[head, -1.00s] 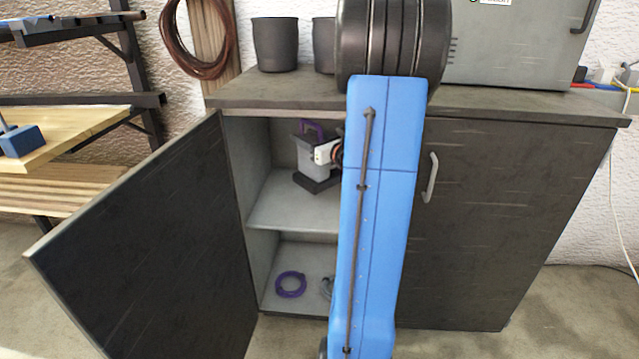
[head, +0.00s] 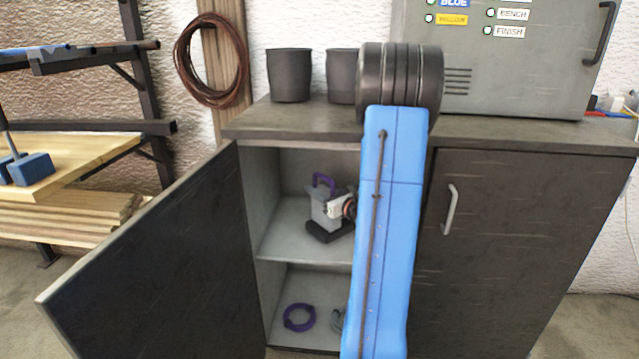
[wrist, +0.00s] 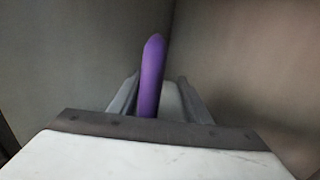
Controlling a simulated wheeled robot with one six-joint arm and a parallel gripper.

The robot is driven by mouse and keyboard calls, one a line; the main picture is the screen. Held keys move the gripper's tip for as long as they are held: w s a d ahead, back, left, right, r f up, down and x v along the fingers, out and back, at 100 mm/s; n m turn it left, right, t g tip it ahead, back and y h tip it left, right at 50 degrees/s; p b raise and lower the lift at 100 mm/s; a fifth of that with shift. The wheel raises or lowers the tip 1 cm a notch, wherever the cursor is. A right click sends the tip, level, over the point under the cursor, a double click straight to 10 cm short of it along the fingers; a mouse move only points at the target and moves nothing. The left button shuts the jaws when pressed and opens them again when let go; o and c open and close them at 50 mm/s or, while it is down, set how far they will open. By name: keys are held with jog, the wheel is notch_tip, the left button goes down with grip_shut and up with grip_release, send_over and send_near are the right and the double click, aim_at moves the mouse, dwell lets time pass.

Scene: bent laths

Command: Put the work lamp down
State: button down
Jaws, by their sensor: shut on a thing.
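The work lamp (head: 322,208) has a grey body, a dark base and a purple handle on top. It is inside the open left half of the cabinet, at the upper shelf (head: 285,245). I cannot tell whether its base touches the shelf or hangs just above it. My gripper (head: 338,207) is at the lamp's right side in the head view, partly hidden by my blue arm. In the wrist view the purple handle (wrist: 152,75) stands between the fingers of my gripper (wrist: 156,95), which is shut on it.
The open door (head: 150,265) swings out to the left. Below the shelf lie a purple ring (head: 299,317) and a grey item partly behind my arm. Two dark cups (head: 289,75) and a grey metal case (head: 500,75) stand on the cabinet top.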

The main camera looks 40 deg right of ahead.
jog(key=shift+f, duration=0.4)
jog(key=c, duration=1)
grip_release()
jog(key=shift+s, duration=0.2)
jog(key=s, duration=0.7)
jog(key=s+a, duration=0.1)
jog(key=s, duration=0.3)
jog(key=shift+s, duration=0.3)
